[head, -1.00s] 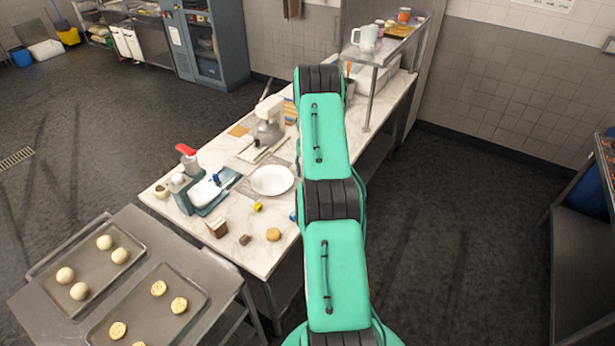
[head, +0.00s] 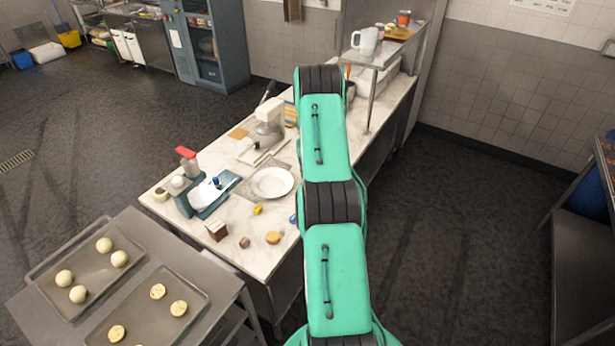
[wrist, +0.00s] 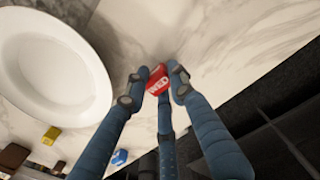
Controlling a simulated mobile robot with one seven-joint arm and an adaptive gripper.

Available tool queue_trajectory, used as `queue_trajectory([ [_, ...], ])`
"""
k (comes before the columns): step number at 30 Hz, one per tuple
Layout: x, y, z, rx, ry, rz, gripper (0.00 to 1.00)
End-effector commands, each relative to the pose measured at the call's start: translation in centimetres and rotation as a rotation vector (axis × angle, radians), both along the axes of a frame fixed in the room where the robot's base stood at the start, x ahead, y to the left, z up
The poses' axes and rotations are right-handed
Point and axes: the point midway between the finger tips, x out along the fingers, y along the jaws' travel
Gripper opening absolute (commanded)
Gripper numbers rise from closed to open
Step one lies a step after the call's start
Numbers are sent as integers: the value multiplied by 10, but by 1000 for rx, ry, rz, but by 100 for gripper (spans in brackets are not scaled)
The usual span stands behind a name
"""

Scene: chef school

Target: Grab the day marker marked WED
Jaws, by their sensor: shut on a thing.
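A red day marker (wrist: 158,84) with white lettering, which appears to read WED upside down, shows in the wrist view. My gripper (wrist: 158,86) is shut on it, with its blue fingers on either side. I cannot tell whether the marker still touches the marble counter (wrist: 215,50). In the head view my arm hides the gripper and the red marker. A yellow marker (head: 257,210) and a blue one (head: 293,218) lie on the counter; the wrist view shows the yellow one (wrist: 50,136) and the blue one (wrist: 120,157) too.
A white plate (head: 272,183) lies beside the gripper's spot. A raised shelf (head: 385,60) holds a pitcher (head: 367,40). Trays of dough (head: 95,265) rest at the front left.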

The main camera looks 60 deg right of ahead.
Motion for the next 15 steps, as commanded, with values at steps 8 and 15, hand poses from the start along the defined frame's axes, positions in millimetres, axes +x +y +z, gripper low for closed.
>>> queue_trajectory([
  [8, -5, 7, 23, 0, 0, 0, 6],
  [15, -26, 35, 27, 0, 0, 0, 6],
])
